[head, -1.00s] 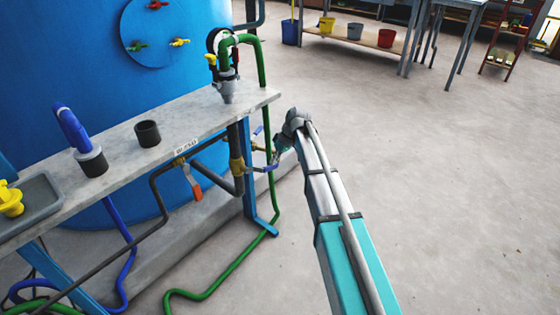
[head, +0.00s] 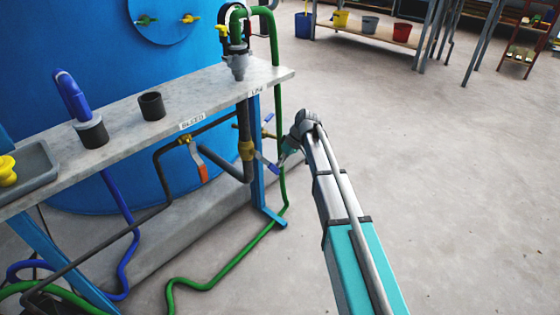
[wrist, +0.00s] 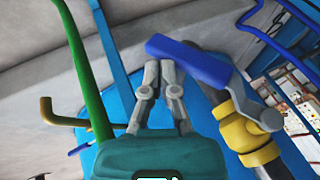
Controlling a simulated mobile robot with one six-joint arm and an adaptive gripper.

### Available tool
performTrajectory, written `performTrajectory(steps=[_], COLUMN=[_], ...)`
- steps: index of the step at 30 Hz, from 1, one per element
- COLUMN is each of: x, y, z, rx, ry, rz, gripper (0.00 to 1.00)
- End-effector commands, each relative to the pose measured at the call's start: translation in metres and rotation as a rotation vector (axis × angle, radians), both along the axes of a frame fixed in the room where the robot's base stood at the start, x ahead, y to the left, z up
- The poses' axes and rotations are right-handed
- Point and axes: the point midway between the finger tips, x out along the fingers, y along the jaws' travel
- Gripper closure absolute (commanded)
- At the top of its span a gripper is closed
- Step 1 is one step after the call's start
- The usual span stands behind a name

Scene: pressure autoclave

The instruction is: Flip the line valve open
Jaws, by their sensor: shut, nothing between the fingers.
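The line valve has a yellow brass body (head: 246,151) on the dark pipe below the bench's right end, under a label that seems to read LINE (head: 257,92). Its blue lever (head: 266,163) slants down to the right in the head view. In the wrist view the blue lever (wrist: 190,60) crosses above and right of my fingertips, and the brass body (wrist: 240,132) is at the right. My gripper (wrist: 158,68) is shut and empty, its tips close beside the lever's free end. I cannot tell whether they touch. In the head view my gripper (head: 281,163) is small and partly hidden.
The bleed valve's orange-tipped lever (head: 203,172) hangs left of the line valve. A green hose (head: 279,120) and a blue bench leg (head: 257,190) stand close by. Another small blue handle (head: 268,118) is behind. Open floor (head: 430,200) lies to the right.

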Motion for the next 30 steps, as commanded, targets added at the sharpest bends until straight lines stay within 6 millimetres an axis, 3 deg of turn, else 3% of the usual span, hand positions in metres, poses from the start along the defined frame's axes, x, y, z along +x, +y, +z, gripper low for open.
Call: performTrajectory(steps=[3, 12, 30], x=[-0.008, -0.026, -0.042], y=[0.006, 0.021, 0.036], z=[-0.013, -0.029, -0.036], rx=[0.0, 0.0, 0.0], ry=[0.0, 0.001, 0.002], rz=[0.002, 0.002, 0.003], gripper=[1.0, 1.0, 1.0])
